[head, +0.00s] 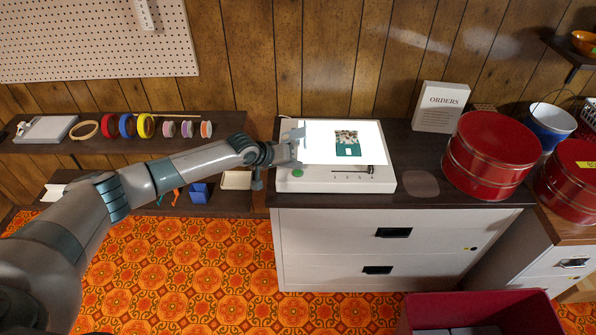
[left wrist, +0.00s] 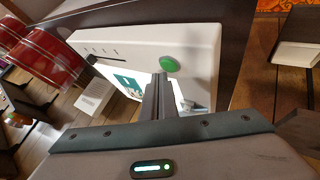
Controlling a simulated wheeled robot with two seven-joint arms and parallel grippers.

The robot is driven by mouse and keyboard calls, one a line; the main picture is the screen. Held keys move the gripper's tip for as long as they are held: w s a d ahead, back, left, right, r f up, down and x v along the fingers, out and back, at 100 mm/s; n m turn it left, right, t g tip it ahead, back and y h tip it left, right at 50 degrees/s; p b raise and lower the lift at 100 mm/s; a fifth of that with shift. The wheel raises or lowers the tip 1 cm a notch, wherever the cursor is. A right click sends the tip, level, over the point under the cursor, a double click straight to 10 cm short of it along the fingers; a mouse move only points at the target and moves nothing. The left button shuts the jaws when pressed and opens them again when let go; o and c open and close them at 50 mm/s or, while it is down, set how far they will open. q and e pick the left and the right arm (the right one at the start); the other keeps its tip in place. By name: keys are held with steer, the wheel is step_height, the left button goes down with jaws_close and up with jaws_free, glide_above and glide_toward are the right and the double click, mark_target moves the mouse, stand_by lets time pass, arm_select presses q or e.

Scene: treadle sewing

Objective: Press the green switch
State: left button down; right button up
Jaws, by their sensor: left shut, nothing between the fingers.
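The green switch (head: 297,173) is a small round button on the front left corner of a white light box (head: 345,186). In the left wrist view the green switch (left wrist: 169,64) stands out on the box's white face, just beyond my fingertips. My left gripper (head: 298,146) reaches in from the left over the box's left side, close to the switch. Its fingers (left wrist: 160,84) are together with nothing between them. I cannot tell whether they touch the box. The bright panel (head: 320,150) is lit and carries a teal and patterned piece (head: 347,146). My right gripper is not in view.
The box stands on a dark top above white drawers (head: 376,250). A grey oval pad (head: 421,183) and red tins (head: 491,155) lie to its right, with an ORDERS sign (head: 441,106) behind. Tape rolls (head: 126,125) sit on the left shelf.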

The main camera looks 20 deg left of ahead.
mark_target(295, 174)
arm_select(q)
steer(key=shift+f, duration=0.2)
steer(key=shift+f, duration=0.25)
steer(key=shift+r, duration=0.1)
stand_by(0.5)
steer(key=shift+r+p, duration=0.35)
steer(key=shift+p, duration=0.1)
steer(key=shift+r, duration=0.1)
step_height(295, 174, up, 6)
steer(key=p, duration=0.5)
steer(key=shift+p, duration=0.4)
